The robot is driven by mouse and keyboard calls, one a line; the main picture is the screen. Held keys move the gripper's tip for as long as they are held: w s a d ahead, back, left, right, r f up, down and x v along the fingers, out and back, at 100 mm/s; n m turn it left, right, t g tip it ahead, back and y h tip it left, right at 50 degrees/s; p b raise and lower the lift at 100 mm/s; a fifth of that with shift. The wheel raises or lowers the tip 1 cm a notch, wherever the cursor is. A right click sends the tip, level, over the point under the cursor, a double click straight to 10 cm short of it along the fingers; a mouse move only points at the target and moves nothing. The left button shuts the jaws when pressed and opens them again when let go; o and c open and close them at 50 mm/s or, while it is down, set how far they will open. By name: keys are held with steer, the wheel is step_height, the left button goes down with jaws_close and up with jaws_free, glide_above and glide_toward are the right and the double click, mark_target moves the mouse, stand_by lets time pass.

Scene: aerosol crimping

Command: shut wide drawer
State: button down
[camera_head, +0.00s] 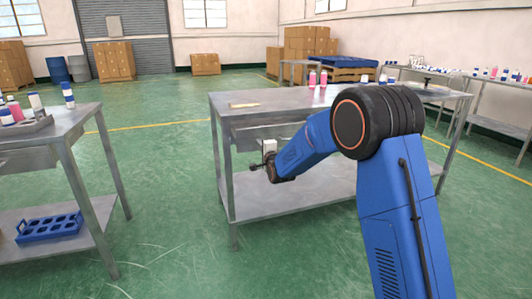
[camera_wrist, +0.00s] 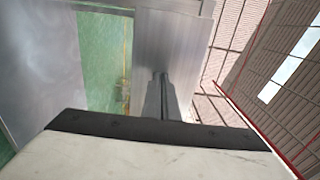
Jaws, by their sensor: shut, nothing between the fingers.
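The metal workbench (camera_head: 285,98) stands at the centre of the head view. A grey drawer-like front (camera_head: 262,131) shows under its top, partly hidden behind my arm. I cannot tell how far it stands out. My gripper (camera_head: 254,167) is below the bench top, at the front, above the lower shelf. In the wrist view my gripper (camera_wrist: 161,78) is shut and empty, its fingers together in front of a bare metal panel (camera_wrist: 172,35). I cannot tell whether they touch it, or whether that panel is the drawer front.
A second metal bench (camera_head: 88,128) stands at the left, with a blue rack (camera_head: 50,227) on its lower shelf. Two pink bottles (camera_head: 318,79) and a small flat tan piece (camera_head: 244,105) are on the centre bench. Green floor (camera_head: 165,190) is clear between the benches.

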steer(key=x, duration=1)
steer(key=shift+w+f, duration=0.1)
steer(key=shift+w, duration=0.05)
steer(key=shift+w+a, duration=0.2)
steer(key=shift+w, duration=0.3)
steer(key=shift+w+r, duration=0.1)
steer(key=shift+r, duration=0.25)
